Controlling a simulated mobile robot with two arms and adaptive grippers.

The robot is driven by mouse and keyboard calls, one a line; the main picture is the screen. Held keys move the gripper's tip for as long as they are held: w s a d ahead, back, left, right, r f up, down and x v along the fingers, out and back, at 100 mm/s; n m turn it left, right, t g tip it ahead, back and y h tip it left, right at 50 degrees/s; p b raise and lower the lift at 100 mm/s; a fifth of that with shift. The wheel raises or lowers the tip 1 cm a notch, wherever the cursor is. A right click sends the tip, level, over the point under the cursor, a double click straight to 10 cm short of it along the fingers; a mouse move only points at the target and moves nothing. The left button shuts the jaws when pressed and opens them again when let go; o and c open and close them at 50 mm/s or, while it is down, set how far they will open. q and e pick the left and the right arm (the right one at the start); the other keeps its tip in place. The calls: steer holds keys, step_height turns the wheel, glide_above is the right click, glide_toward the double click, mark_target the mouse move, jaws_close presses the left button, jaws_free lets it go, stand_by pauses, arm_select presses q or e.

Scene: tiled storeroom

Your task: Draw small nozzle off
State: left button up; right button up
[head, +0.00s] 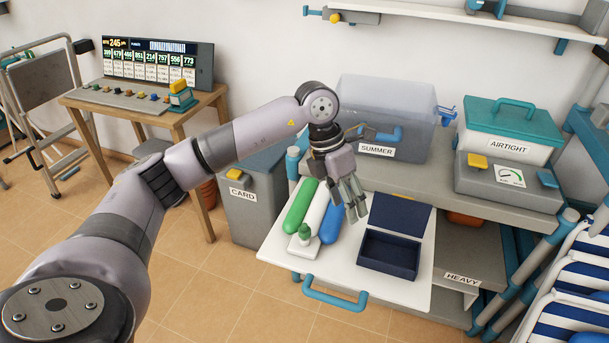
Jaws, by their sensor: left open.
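A white pull-out board (334,280) holds a green cylinder (301,207), a white one (317,212) and a blue one (333,226) side by side. A small white piece with a green top (303,237) stands at their front end; it may be the small nozzle, but I cannot tell whether it is joined to a cylinder.
A blue handle (335,294) juts from the board's front edge. A clear bin labelled SUMMER (385,120) stands behind, with a teal-lidded AIRTIGHT box (508,135) at right. A grey CARD bin (252,195) stands left. Tiled floor in front is clear.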

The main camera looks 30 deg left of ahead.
mark_target(305, 224)
arm_select(q)
steer(key=a+r+n+y, duration=0.15)
steer(key=a+y, duration=0.25)
steer(key=a, duration=0.6)
steer(key=shift+g, duration=0.3)
steer(key=f, duration=0.5)
steer(key=f+p, duration=0.1)
steer(key=f, duration=1)
steer(key=shift+s+f+p, duration=0.15)
steer(key=shift+s+p, duration=0.1)
steer(key=shift+p, duration=0.05)
steer(key=shift+d, duration=0.1)
jaws_close()
